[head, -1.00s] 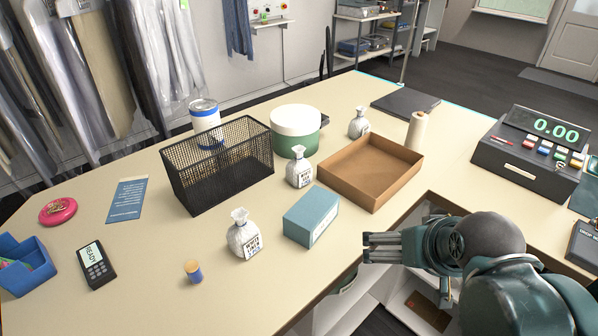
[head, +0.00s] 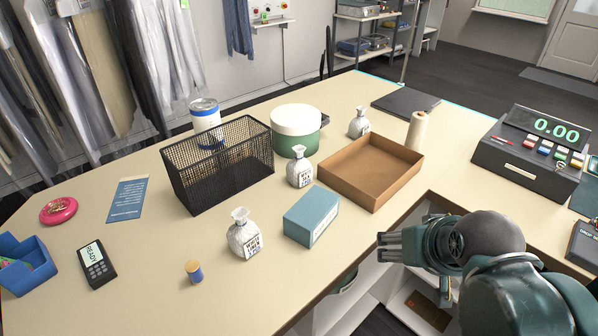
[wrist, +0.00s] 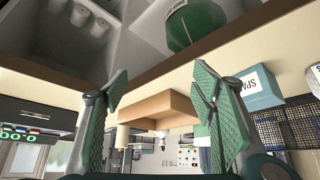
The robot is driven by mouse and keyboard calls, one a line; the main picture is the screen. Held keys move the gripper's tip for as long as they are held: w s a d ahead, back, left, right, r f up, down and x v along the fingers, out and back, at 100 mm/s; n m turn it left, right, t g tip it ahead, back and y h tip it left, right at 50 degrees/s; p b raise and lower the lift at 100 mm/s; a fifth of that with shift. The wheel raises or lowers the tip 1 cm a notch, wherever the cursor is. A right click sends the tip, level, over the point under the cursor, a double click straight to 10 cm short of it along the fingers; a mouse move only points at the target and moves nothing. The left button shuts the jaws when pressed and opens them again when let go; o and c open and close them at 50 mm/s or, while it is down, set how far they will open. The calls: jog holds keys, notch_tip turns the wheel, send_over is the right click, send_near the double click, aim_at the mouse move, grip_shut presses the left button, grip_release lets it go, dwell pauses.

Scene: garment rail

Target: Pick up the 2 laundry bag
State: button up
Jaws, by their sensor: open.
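Three small white tied bags with black printed labels stand on the counter in the head view. The nearest bag (head: 244,236) is left of the blue box. The middle bag (head: 299,168) is between the mesh basket and the cardboard tray. The far bag (head: 358,123) is behind the tray. I cannot read which label carries a 2. My gripper (head: 382,247) is at the counter's front edge, right of the blue box, pointing left. The wrist view shows its two green-padded fingers (wrist: 160,95) spread apart with nothing between them.
A blue box (head: 311,217), a cardboard tray (head: 371,170) and a black mesh basket (head: 218,163) stand close around the bags. A blue spool (head: 194,272) and a card reader (head: 96,265) are at the left.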

jog(key=w+a+r+m+g+p, duration=0.1)
jog(key=w+a+r+m+p, duration=0.1)
jog(key=w+a+r+p, duration=0.35)
jog(key=m+g+h+p, duration=0.3)
jog(key=m+p, duration=0.5)
jog(key=p, duration=0.9)
send_near(296, 160)
jog(key=shift+w+f, duration=0.25)
jog(key=shift+f, duration=0.55)
jog(key=shift+x, duration=3.4)
jog(key=shift+d, duration=0.15)
